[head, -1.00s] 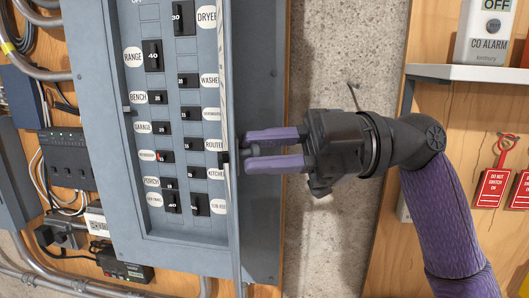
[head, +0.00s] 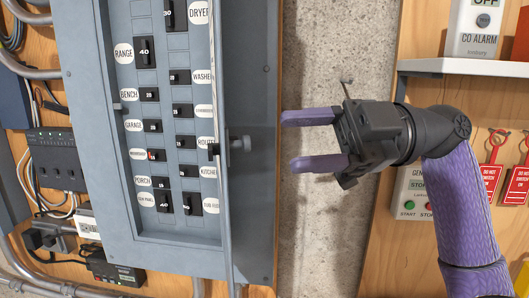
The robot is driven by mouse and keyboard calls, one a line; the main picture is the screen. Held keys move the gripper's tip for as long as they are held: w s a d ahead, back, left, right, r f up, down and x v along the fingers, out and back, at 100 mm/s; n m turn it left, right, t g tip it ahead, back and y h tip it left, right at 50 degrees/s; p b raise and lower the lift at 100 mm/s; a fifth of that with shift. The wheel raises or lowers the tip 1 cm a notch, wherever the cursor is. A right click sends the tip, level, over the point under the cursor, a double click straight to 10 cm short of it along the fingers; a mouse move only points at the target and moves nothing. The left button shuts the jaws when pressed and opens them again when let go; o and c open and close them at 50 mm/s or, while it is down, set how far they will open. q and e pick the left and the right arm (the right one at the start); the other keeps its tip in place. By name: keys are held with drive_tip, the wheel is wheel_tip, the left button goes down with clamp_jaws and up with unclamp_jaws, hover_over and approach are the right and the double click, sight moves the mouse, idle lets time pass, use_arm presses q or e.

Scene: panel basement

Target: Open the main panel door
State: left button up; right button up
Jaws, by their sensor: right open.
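The main panel (head: 85,130) is a grey metal box on the left, with its rows of labelled black breakers in plain view. Its door (head: 220,90) shows nearly edge-on as a thin upright strip along the right side of the breakers, standing open. A small grey knob (head: 240,143) sticks out to the right from the door. My right gripper (head: 296,141) is open and empty, to the right of the knob. Its two purple fingers point left, apart from the knob. My left gripper is out of view.
Bare concrete (head: 330,50) lies behind my right gripper. A shelf (head: 465,67) at the upper right carries a CO alarm box (head: 478,28). Red tags (head: 491,178) hang below it. A small box with buttons (head: 412,195) is partly behind my right arm.

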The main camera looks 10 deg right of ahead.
drive_tip(key=d, duration=0.5)
